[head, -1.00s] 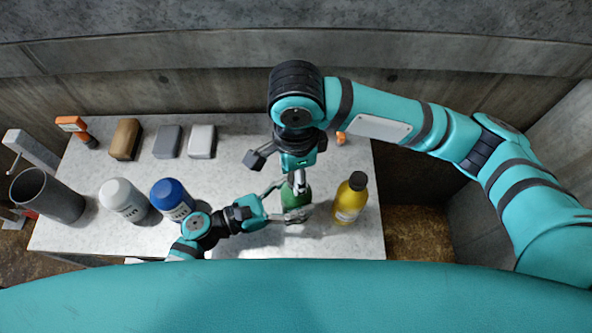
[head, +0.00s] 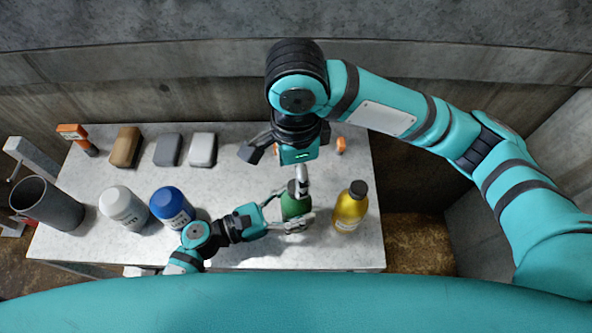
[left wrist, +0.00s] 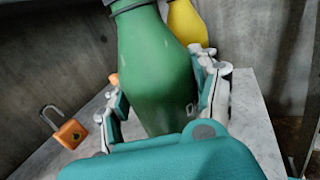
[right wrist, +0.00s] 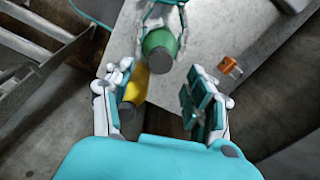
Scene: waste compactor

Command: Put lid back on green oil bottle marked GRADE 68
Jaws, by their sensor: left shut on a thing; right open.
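The green bottle (head: 296,206) stands upright near the front right of the table. My left gripper (head: 288,212) is shut around its body; in the left wrist view the bottle (left wrist: 158,70) fills the space between the fingers. A dark grey lid (right wrist: 158,64) shows on top of the bottle in the right wrist view; how tightly it sits cannot be told. My right gripper (right wrist: 155,88) is open and empty, above and behind the bottle, apart from the lid. The GRADE 68 marking is not readable.
A yellow bottle (head: 350,209) with a black cap stands just right of the green one. Blue-capped (head: 171,206) and white (head: 122,208) containers and a grey cylinder (head: 50,205) stand left. An orange padlock (left wrist: 70,132) lies behind.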

